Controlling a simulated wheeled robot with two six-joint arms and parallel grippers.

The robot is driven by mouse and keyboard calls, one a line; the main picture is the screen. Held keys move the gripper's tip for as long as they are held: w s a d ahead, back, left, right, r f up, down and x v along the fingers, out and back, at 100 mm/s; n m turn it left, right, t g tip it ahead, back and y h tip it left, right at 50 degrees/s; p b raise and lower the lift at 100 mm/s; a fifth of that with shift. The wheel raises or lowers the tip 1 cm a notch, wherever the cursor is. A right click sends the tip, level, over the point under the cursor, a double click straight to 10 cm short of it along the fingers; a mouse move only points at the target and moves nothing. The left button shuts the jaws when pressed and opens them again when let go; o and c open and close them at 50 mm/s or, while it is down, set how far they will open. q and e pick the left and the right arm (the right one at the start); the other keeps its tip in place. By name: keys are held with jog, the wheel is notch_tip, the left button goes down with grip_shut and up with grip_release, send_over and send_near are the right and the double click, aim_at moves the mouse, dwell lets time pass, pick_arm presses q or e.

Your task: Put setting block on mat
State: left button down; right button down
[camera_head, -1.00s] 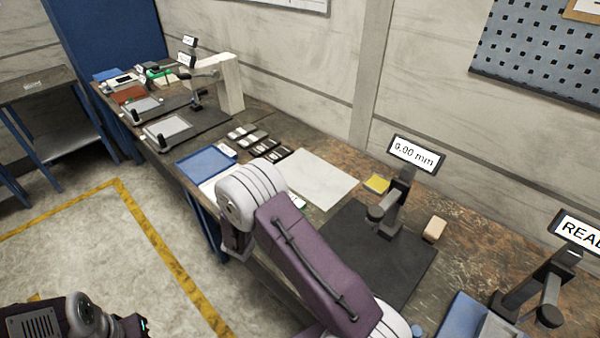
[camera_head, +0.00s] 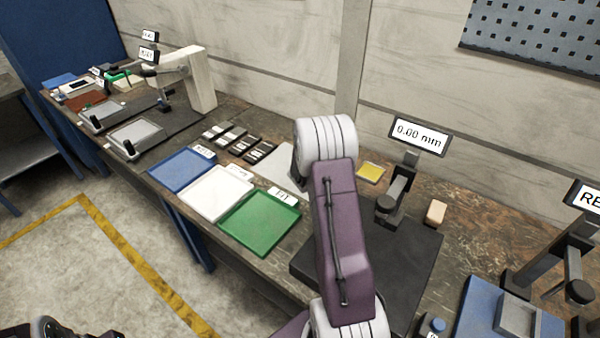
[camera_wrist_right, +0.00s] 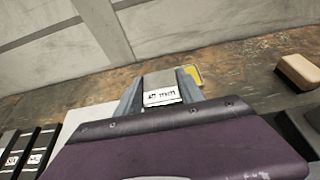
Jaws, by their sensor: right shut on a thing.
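My right gripper (camera_wrist_right: 160,92) is shut on a small grey block (camera_wrist_right: 161,86) with a white "mm" label; its number is hard to read. In the head view my right arm hides the gripper and block. A pale flat sheet (camera_head: 275,162), which looks like the mat, lies on the bench left of the arm and partly behind it. It also shows in the right wrist view (camera_wrist_right: 92,118), to the left of the held block. I cannot tell the block's height above the bench.
A yellow square (camera_head: 370,172) lies behind the arm. A gauge stand with a "0.00 mm" display (camera_head: 420,134) stands on a dark plate (camera_head: 405,275), beside a tan block (camera_head: 436,212). Blue (camera_head: 182,170), white (camera_head: 217,193) and green (camera_head: 259,222) trays line the front edge. Several dark blocks (camera_head: 250,148) sit behind.

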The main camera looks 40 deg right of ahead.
jog(key=shift+w+a, duration=0.1)
jog(key=shift+w, duration=0.2)
jog(key=w+a+f, duration=0.2)
jog(key=w, duration=0.1)
jog(key=w+a+f+p, duration=0.1)
jog(key=w+a+f, duration=0.1)
jog(key=w, duration=0.1)
jog(key=w+a+f, duration=0.1)
jog(key=w+f, duration=0.2)
jog(key=shift+w+a, duration=0.4)
jog(key=shift+f+p, duration=0.3)
jog(key=shift+f, duration=1.7)
